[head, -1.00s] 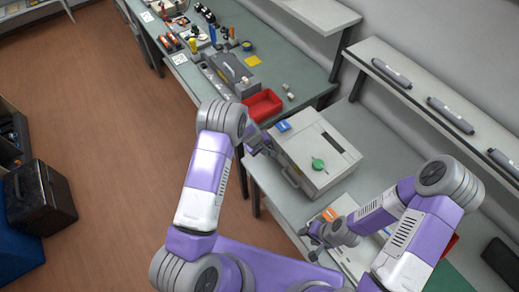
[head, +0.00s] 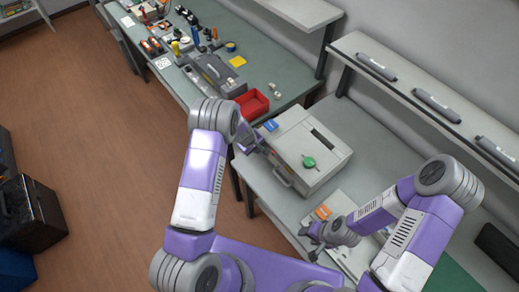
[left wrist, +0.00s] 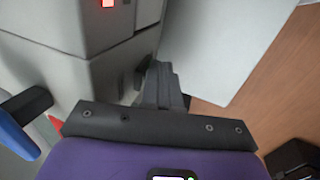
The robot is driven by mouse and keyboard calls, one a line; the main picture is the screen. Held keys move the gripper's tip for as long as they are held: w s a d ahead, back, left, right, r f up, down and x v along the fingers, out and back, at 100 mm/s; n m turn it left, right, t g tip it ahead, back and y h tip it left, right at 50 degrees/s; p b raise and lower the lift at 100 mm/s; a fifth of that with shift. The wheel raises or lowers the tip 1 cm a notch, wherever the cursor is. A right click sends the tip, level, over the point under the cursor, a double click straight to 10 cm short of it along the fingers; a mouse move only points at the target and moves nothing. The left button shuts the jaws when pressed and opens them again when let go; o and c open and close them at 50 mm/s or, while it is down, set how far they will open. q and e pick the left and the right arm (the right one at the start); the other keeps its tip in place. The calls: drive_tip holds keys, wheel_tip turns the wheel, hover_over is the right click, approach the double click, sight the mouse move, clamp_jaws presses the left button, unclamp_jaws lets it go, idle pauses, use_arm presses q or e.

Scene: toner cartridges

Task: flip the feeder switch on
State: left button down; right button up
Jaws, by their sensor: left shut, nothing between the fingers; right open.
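The feeder appears to be the light grey box (head: 290,137) with a dark slot and a green round knob (head: 309,162) on top. I cannot make out its switch in the head view. In the left wrist view, a small red square (left wrist: 108,3) shows on a grey face at the top edge; I cannot tell whether it is the switch. My left gripper (head: 268,153) is shut and empty, close to the box's left side; its fingers also show in the left wrist view (left wrist: 160,88). I cannot tell if they touch the box. My right gripper (head: 312,240) is open, low over the bench.
A red tray (head: 252,103) and a blue item (head: 271,125) are near the box's back left. Another bench (head: 280,65) with tools stands behind. A shelf (head: 400,95) with several dark cartridges runs along the right. A black case (head: 35,213) is at far left.

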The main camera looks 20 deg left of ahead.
drive_tip(key=shift+r, duration=0.1)
use_arm(q)
drive_tip(key=shift+r, duration=0.2)
use_arm(e)
drive_tip(key=shift+a+r, duration=0.1)
use_arm(q)
drive_tip(key=shift+r+p, duration=0.5)
drive_tip(key=shift+r, duration=0.1)
use_arm(e)
drive_tip(key=shift+r, duration=0.35)
